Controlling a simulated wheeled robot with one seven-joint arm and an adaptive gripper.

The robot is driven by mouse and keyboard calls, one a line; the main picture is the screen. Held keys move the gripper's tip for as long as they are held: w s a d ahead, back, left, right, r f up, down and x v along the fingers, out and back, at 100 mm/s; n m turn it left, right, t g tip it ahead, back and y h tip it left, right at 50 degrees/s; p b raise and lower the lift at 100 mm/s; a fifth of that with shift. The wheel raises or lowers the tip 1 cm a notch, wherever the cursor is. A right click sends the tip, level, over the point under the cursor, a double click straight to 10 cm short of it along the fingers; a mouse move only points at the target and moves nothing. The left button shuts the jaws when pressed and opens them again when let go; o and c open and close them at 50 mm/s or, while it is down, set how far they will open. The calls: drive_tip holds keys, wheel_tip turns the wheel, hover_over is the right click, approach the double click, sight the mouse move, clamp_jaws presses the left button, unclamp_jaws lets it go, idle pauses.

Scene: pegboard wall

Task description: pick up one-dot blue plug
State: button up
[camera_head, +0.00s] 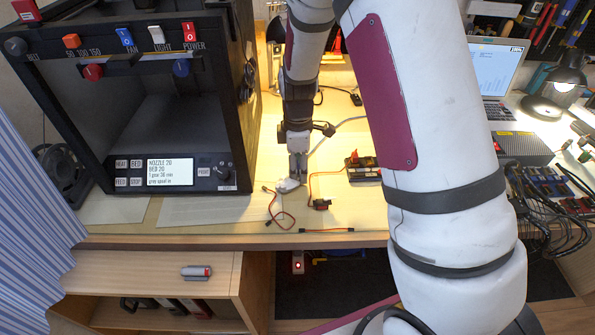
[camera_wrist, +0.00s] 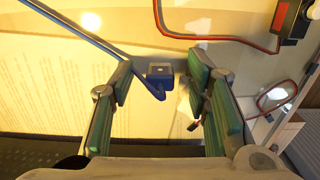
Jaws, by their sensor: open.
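A small blue plug (camera_wrist: 159,71) shows in the wrist view, between and just beyond my fingertips, with a blue cable (camera_wrist: 90,35) running off to the upper left. I cannot make out a dot mark on it. My gripper (camera_wrist: 161,82) is open, its green-padded fingers on either side of the plug, with visible gaps to it. In the head view my gripper (camera_head: 297,170) points down close above the bench. The plug itself cannot be told apart there; a bluish-grey cable (camera_head: 340,126) leads towards the gripper.
A black printer-like machine (camera_head: 150,100) stands at left. A black box with red parts (camera_head: 363,168), a small black part on a red wire (camera_head: 321,204) and a loose red-black cable (camera_head: 280,210) lie near the gripper. The bench's front edge (camera_head: 220,240) is close.

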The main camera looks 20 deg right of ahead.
drive_tip(key=shift+c, duration=0.5)
drive_tip(key=c, duration=0.8)
drive_tip(key=shift+r, duration=0.2)
